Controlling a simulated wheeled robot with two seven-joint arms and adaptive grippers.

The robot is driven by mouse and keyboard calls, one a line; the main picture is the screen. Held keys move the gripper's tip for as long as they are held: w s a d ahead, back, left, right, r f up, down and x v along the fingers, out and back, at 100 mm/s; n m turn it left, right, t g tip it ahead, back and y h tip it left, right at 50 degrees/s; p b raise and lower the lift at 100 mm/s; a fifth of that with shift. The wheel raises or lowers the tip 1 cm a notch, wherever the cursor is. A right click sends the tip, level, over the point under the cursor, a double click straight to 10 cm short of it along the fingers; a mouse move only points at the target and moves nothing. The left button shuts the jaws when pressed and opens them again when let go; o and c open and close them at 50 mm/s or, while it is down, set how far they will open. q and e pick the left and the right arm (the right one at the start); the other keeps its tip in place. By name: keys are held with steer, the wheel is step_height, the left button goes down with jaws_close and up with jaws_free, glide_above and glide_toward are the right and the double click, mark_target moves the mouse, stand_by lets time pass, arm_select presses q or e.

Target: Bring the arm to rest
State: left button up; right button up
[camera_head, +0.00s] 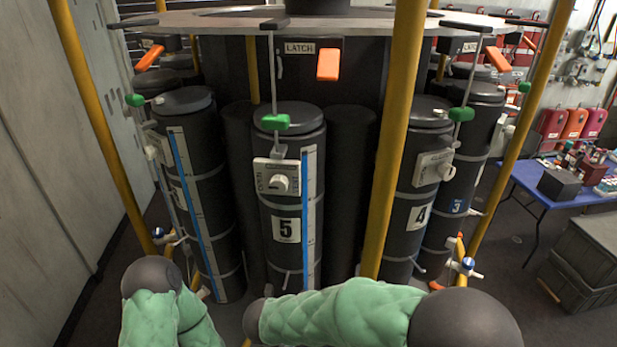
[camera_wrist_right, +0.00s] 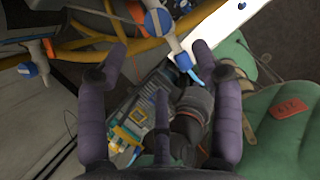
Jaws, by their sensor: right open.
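My right gripper (camera_wrist_right: 160,62) shows in the right wrist view with its purple-grey fingers spread wide. Nothing is held between them. Behind the fingers are a white strip (camera_wrist_right: 225,28), yellow pipes (camera_wrist_right: 110,45) and blue-and-white valve fittings (camera_wrist_right: 155,20). Green quilted sleeve of my own arm fills the right side of that view. In the head view my green-sleeved arm links lie along the bottom edge, in front of the dark cylinders. Neither gripper shows in the head view, and my left gripper is not seen.
Dark cylinders, one labelled 5 (camera_head: 286,229), stand under a round plate (camera_head: 210,20) with orange tabs and green handles. Yellow poles (camera_head: 393,140) rise close in front. A blue table (camera_head: 560,190) and grey crates (camera_head: 590,250) stand right. Bare floor shows between.

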steer(key=s+d+f+n+g+y, duration=0.1)
steer(key=s+d+f+n, duration=0.5)
steer(key=f+n, duration=0.4)
steer(key=s+d+f+n+g+y, duration=0.2)
steer(key=s+d+f+n, duration=0.2)
steer(key=d+f+n, duration=0.7)
steer(key=s+d+f+n+g+y, duration=0.1)
steer(key=s+d+f+n, duration=0.5)
steer(key=n, duration=0.7)
steer(key=w+d+b+x, duration=0.2)
steer(key=b+x, duration=1.6)
steer(key=shift+f, duration=0.3)
